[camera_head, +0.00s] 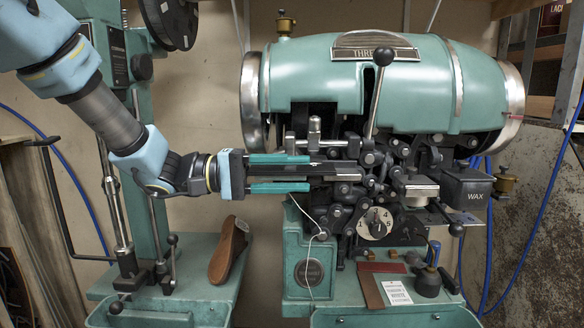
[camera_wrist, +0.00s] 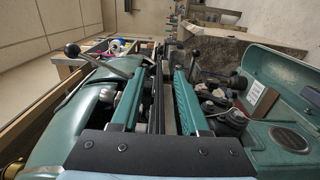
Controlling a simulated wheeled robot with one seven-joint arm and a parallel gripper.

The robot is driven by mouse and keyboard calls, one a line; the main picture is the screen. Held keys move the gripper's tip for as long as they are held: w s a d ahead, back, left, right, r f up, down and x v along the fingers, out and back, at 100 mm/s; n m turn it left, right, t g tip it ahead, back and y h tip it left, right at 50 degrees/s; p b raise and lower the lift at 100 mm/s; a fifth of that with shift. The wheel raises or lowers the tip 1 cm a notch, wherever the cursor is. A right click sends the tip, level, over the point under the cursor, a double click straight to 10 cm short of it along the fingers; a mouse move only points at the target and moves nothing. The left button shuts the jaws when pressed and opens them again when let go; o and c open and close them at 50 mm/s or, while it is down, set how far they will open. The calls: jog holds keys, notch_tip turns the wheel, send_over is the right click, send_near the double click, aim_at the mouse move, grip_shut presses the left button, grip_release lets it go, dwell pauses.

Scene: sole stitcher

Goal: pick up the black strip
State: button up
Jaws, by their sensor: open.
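My gripper (camera_head: 309,172) reaches in from the left, level, with its two teal fingers apart, one above the other. A long, thin black strip (camera_head: 280,171) lies between the fingers, beside a grey metal bar of the stitcher (camera_head: 345,177). In the wrist view the fingers of my gripper (camera_wrist: 164,75) stand on both sides of the black strip (camera_wrist: 158,100), with gaps visible. The jaws are not closed on it. The strip's far end is lost among the machine's dark parts.
Levers and a numbered dial (camera_head: 375,222) crowd the space right of my gripper. A brown shoe sole (camera_head: 226,252) stands on the left base. A white card (camera_head: 396,292), a brown strip (camera_head: 368,290) and a black pot (camera_head: 428,282) sit on the right base.

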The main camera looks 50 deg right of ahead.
jog(key=shift+c, duration=0.2)
grip_shut()
dwell(0.6)
